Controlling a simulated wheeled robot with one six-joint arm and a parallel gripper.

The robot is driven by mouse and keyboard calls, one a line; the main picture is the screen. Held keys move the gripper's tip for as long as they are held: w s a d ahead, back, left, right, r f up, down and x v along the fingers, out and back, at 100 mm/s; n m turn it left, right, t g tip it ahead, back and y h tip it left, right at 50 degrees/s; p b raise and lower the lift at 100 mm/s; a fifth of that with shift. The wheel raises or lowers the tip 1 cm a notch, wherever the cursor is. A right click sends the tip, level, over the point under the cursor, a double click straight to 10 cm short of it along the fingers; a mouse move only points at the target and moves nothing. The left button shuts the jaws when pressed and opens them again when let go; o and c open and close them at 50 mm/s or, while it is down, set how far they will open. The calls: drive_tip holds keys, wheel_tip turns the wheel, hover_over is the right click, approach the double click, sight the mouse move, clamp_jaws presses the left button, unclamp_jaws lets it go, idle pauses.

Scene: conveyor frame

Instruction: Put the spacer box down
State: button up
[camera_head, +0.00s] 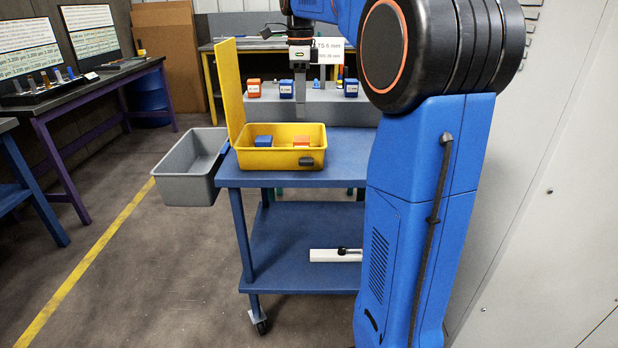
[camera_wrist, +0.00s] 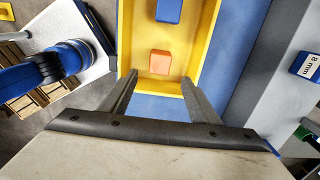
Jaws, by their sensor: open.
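My gripper (camera_head: 300,96) points down over the blue cart, behind the yellow bin in the head view. In the wrist view its two fingers (camera_wrist: 159,80) are wide apart with nothing held between them. An orange spacer box (camera_head: 301,141) and a blue spacer box (camera_head: 263,142) sit inside the yellow bin (camera_head: 282,160), apart from each other. In the wrist view the orange box (camera_wrist: 160,62) lies just beyond the fingertips, and the blue box (camera_wrist: 169,10) is farther up. The bin's yellow lid (camera_head: 232,85) stands open on the left.
A grey stepped rack (camera_head: 330,100) behind the bin carries several labelled boxes, one orange (camera_head: 254,88) and others blue (camera_head: 286,88). A grey empty bin (camera_head: 188,190) hangs at the cart's left. The blue cart top (camera_head: 340,175) is bare right of the yellow bin.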

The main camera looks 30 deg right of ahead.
drive_tip(key=s+a+f+n+t, duration=0.1)
drive_tip(key=s+a+f+n, duration=0.4)
drive_tip(key=s, duration=0.5)
drive_tip(key=s+a+f+n+t, duration=0.2)
drive_tip(key=s+a+f+n, duration=0.3)
drive_tip(key=s+f+n, duration=0.4)
drive_tip(key=s+a+f+n+t, duration=0.1)
drive_tip(key=s+a+f+n, duration=0.5)
drive_tip(key=s+n, duration=0.4)
drive_tip(key=shift+s+f+n+t, duration=0.4)
drive_tip(key=shift+s+f, duration=0.15)
drive_tip(key=shift+f, duration=0.1)
drive_tip(key=c, duration=0.6)
drive_tip(key=shift+w, duration=0.1)
drive_tip(key=shift+c, duration=0.2)
